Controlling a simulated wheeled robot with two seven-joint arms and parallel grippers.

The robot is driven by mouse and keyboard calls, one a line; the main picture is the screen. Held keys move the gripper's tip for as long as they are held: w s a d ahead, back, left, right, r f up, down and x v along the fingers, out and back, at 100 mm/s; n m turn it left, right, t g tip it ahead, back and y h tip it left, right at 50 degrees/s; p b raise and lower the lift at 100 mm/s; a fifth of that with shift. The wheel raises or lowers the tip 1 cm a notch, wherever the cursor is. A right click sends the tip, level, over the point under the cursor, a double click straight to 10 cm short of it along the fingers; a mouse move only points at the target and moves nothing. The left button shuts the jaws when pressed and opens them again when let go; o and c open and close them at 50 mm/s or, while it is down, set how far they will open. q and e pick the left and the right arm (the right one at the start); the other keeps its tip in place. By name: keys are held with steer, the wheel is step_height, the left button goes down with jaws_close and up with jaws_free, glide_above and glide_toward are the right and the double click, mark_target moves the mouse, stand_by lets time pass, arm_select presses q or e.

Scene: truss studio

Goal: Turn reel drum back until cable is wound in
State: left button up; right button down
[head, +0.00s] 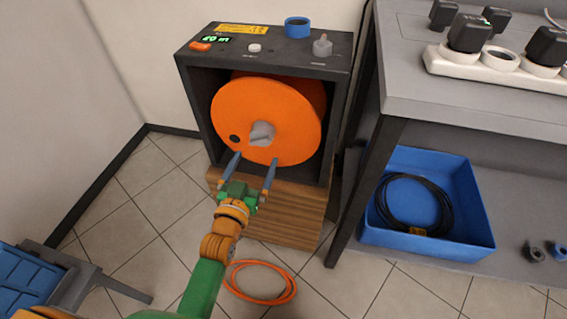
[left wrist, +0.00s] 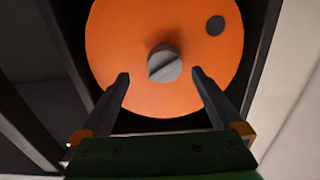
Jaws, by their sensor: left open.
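The orange reel drum (head: 285,105) sits inside a dark open-fronted box on a wooden block, with a grey hub knob (head: 262,133) at its centre and a dark round spot low on its left. In the left wrist view the drum (left wrist: 120,50) fills the upper middle, its slotted knob (left wrist: 164,64) just beyond my fingertips. My left gripper (head: 256,160) is open and empty in front of the drum's lower edge, its fingers spread to either side below the knob. An orange cable (head: 262,295) lies coiled on the floor below the box. My right gripper is not visible.
The box top (head: 290,50) carries a green display, an orange switch, a blue ring (head: 297,27) and grey knobs. At right stands a grey bench (head: 450,105) with a power strip; below it is a blue tray (head: 430,248) holding black cable.

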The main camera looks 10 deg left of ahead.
mark_target(259, 144)
arm_select(q)
steer(key=w, duration=0.2)
steer(key=w+b, duration=0.1)
steer(key=w, duration=0.4)
steer(key=shift+a+r, duration=0.25)
steer(key=shift+r, duration=0.1)
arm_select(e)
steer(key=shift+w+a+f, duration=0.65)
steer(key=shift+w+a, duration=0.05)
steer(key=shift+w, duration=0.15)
arm_select(q)
steer(key=shift+b, duration=0.3)
jaws_close()
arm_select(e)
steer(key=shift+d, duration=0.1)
